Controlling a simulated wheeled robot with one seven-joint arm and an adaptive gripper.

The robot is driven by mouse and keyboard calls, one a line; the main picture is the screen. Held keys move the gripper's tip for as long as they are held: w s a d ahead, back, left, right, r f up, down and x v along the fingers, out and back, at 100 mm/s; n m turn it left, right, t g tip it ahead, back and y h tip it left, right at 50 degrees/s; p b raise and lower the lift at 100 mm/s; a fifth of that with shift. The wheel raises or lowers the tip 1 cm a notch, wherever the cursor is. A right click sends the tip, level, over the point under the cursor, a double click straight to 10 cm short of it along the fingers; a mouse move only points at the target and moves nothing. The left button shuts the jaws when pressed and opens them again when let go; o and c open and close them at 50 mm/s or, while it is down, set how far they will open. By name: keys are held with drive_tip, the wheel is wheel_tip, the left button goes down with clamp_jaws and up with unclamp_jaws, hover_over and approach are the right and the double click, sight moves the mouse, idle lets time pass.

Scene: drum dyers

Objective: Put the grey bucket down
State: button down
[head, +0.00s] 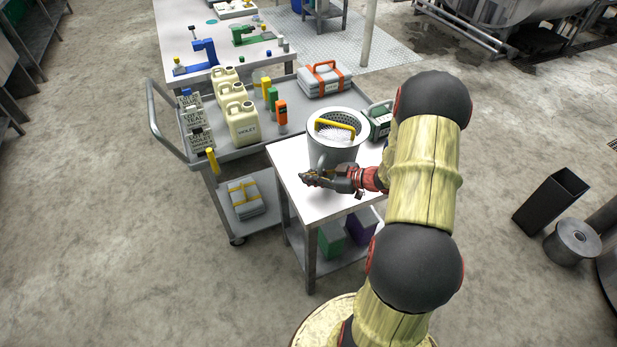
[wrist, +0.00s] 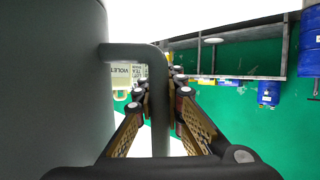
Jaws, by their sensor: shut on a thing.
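The grey bucket (head: 320,154) is upright at the white top of a small table (head: 299,192) in the head view. I cannot tell whether its base touches the top. Inside its rim is a perforated liner with a yellow handle (head: 336,128). My gripper (head: 318,178) is at the bucket's near side. In the wrist view the bucket's wall (wrist: 50,80) fills the left, and its grey side handle (wrist: 158,110) runs down between the fingers of my gripper (wrist: 174,78), which are shut on it.
A green box-like device (head: 379,122) stands right behind the bucket. A grey cart (head: 222,150) behind holds several cream jugs (head: 242,122), bottles and a grey case with orange straps (head: 324,80). Green (head: 331,240) and purple boxes (head: 361,225) sit on the small table's lower shelf.

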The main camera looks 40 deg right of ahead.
drive_tip(key=c, duration=2)
unclamp_jaws()
drive_tip(key=shift+f, duration=0.1)
drive_tip(key=shift+o, duration=0.6)
drive_tip(key=shift+s+r, duration=0.1)
drive_tip(key=shift+r, duration=0.1)
drive_tip(key=p+v, duration=0.3)
drive_tip(key=v, duration=0.9)
drive_tip(key=shift+p, duration=0.35)
drive_tip(key=shift+f, duration=0.1)
